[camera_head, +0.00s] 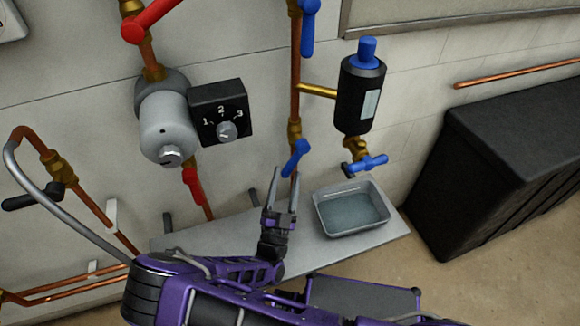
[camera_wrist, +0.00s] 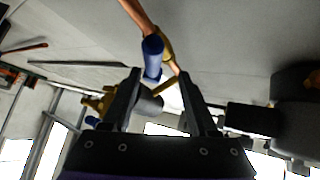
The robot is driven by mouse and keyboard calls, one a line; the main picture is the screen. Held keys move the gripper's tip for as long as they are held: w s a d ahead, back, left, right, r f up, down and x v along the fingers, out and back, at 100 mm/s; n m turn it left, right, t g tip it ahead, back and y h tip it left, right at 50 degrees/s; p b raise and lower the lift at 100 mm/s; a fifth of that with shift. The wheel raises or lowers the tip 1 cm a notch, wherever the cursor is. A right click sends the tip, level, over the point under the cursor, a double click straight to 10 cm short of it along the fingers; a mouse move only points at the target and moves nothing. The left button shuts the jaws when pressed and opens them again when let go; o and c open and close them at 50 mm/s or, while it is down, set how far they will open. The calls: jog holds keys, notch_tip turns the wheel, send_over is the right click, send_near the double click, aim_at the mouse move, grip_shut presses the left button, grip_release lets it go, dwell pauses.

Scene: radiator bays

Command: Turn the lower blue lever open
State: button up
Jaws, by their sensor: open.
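The lower blue lever (camera_head: 296,157) sits on a brass valve on the vertical copper pipe, left of the black filter. It slants down and to the left from its pivot, away from the wall. In the wrist view a blue lever (camera_wrist: 152,57), seemingly the same one, shows just beyond and between my fingertips. My gripper (camera_head: 284,184) is open just below the lever, fingers pointing up. It also shows in the wrist view (camera_wrist: 159,75), with nothing between the fingers. I cannot tell whether a finger touches the lever.
Another blue lever (camera_head: 309,28) is higher on the same pipe. The black filter (camera_head: 360,95) has a blue-handled tap (camera_head: 366,163) below it. A grey tray (camera_head: 322,218) of water stands on the shelf (camera_head: 400,228). A dial box (camera_head: 221,112) and red lever (camera_head: 193,187) are left.

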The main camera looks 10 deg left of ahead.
jog(key=s, duration=0.8)
jog(key=shift+s+a, duration=0.15)
jog(key=shift+s, duration=0.05)
